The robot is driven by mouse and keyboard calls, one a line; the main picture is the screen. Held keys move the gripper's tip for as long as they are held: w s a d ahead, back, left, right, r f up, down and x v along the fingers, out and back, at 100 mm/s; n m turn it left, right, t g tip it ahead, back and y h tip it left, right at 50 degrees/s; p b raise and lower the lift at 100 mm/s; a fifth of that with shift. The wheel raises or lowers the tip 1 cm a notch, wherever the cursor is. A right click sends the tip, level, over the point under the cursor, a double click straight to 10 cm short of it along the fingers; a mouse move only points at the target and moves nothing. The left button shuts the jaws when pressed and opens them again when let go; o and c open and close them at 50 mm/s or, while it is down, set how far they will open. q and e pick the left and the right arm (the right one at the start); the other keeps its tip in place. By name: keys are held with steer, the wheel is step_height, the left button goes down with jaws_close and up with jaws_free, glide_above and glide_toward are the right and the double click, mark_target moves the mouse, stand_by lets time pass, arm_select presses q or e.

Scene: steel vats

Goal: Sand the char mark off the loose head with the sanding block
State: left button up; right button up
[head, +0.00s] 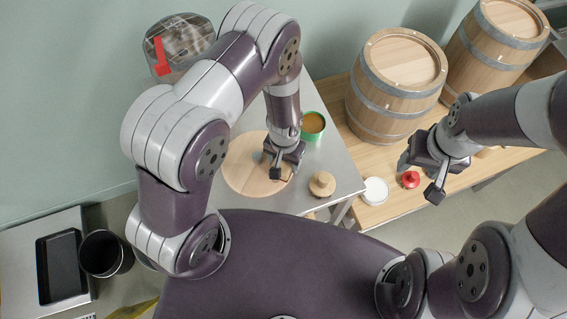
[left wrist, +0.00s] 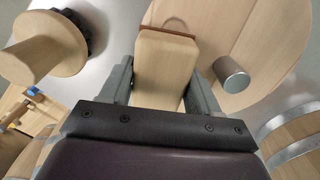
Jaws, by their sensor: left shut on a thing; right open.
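The loose head (head: 240,168) is a round, pale wooden disc lying on the steel table; it also fills the upper right of the left wrist view (left wrist: 262,45). My left gripper (head: 278,165) is over its right part. In the left wrist view its fingers (left wrist: 163,88) are shut on the sanding block (left wrist: 165,62), a pale wooden block with a reddish-brown far edge. The block lies over the head; I cannot tell whether they touch. A faint arc shows just beyond the block; no clear char mark is visible. My right gripper (head: 420,178) is open and empty, above the wooden bench.
A grey metal cylinder (left wrist: 233,76) stands by the block on the head. A wooden-handled brush (head: 322,184) and a green can (head: 313,124) are right of the head. On the bench (head: 385,155) are a white disc (head: 375,191), a red item (head: 411,179) and barrels (head: 397,82).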

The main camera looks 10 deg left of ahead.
arm_select(q)
steer(key=shift+w+d, duration=0.1)
steer(key=shift+w, duration=0.35)
steer(key=shift+w+r+p, duration=0.2)
steer(key=shift+r+p, duration=0.2)
steer(key=shift+r, duration=0.2)
steer(key=shift+w+r+p, duration=0.2)
steer(key=shift+r+p, duration=0.15)
steer(key=shift+r, duration=0.25)
steer(key=r+p, duration=0.2)
steer(key=r, duration=0.1)
steer(key=shift+s, duration=0.35)
steer(key=shift+w+r+p, duration=0.2)
steer(key=shift+r+p, duration=0.8)
steer(key=shift+r, duration=0.05)
steer(key=shift+s+r, duration=0.1)
steer(key=shift+r, duration=0.2)
steer(key=shift+f, duration=0.1)
